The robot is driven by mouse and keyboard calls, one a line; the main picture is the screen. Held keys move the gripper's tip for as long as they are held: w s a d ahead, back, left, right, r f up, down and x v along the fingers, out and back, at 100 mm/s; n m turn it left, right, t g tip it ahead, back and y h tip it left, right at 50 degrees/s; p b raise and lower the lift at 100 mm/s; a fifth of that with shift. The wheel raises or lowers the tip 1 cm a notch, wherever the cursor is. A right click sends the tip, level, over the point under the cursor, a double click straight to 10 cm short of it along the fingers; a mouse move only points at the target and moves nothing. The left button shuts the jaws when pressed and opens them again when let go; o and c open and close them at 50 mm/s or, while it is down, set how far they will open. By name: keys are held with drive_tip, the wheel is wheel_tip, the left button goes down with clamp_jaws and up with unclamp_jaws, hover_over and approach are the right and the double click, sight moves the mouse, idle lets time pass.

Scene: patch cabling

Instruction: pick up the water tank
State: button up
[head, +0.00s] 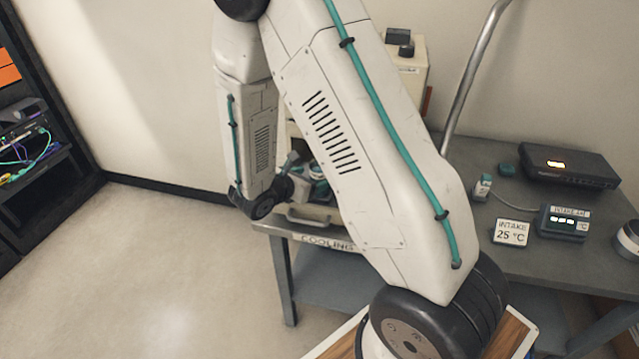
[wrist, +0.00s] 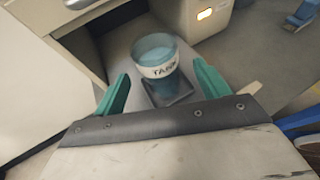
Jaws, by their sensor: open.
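The water tank (wrist: 158,68) is a clear teal-tinted cup with a white band reading "TANK". In the wrist view it stands upright on a small dark tray (wrist: 172,92), just beyond and between my fingertips. My gripper (wrist: 163,86) is open, with one teal finger on each side of the picture and nothing held. I cannot tell whether either finger touches the tank. In the head view my own arm hides most of this area, and the tank cannot be clearly made out there.
A beige machine (wrist: 188,14) with a lit indicator stands close behind the tank. The grey table (head: 470,225), with a "COOLING" label on its front edge, also holds a black box (head: 568,166), an "INTAKE 25 °C" sign (head: 510,233) and a small display (head: 564,222). Open floor lies left.

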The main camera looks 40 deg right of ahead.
sight(314, 178)
drive_tip(key=x, duration=0.5)
drive_tip(key=shift+w+d+f, duration=0.1)
drive_tip(key=shift+f, duration=0.25)
drive_tip(key=c, duration=1)
drive_tip(key=shift+r, duration=0.8)
wheel_tip(314, 178, up, 2)
drive_tip(key=shift+r, duration=0.15)
drive_tip(key=s+a, duration=0.3)
drive_tip(key=a, duration=0.1)
drive_tip(key=s+a, duration=0.3)
drive_tip(key=a, duration=0.1)
drive_tip(key=s+a+r, duration=0.1)
drive_tip(key=s+a, duration=0.3)
drive_tip(key=shift+a, duration=0.35)
